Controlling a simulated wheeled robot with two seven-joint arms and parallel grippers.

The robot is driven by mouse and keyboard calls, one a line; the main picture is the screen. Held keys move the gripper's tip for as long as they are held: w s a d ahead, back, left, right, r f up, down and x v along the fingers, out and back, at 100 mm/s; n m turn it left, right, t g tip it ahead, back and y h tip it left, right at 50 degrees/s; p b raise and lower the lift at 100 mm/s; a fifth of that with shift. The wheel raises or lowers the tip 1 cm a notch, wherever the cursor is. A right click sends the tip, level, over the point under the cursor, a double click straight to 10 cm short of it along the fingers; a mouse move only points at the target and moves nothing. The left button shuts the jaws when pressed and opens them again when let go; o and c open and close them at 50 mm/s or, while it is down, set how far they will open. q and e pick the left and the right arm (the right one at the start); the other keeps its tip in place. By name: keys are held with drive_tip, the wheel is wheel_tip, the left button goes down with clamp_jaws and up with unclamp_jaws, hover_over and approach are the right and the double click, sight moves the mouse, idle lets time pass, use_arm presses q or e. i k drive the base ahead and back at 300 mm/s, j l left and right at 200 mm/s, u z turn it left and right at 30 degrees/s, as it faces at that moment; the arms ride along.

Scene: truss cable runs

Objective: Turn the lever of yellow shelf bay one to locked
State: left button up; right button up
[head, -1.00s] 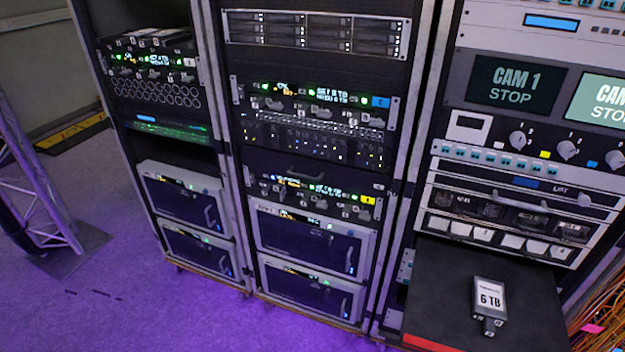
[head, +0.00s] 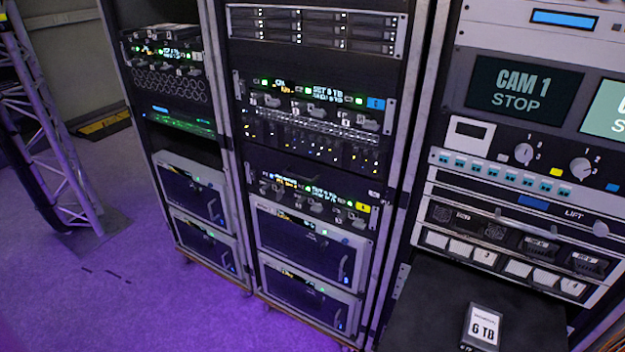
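The yellow shelf (head: 312,196) is a low unit in the middle rack, with a small yellow tag (head: 362,207) at its right end. It has a row of bays with small levers and lit green and orange displays. Its bay one appears to be at the left end (head: 265,188), but the lever there is too small and dark to read its position. Neither of my grippers is in view.
A similar shelf with a blue tag (head: 376,104) is higher in the same rack. A 6 TB drive (head: 482,327) lies on a black pull-out surface (head: 420,300) at the right. A truss (head: 50,130) stands at the left. The purple-lit floor (head: 150,300) before the racks is clear.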

sight(279, 193)
drive_tip(key=i+j, duration=0.2)
drive_tip(key=j, duration=0.2)
drive_tip(key=i+j, duration=0.25)
drive_tip(key=i, duration=0.15)
drive_tip(key=i+j, duration=0.25)
drive_tip(key=i, duration=0.15)
drive_tip(key=i+l, duration=0.1)
drive_tip(key=i, duration=0.15)
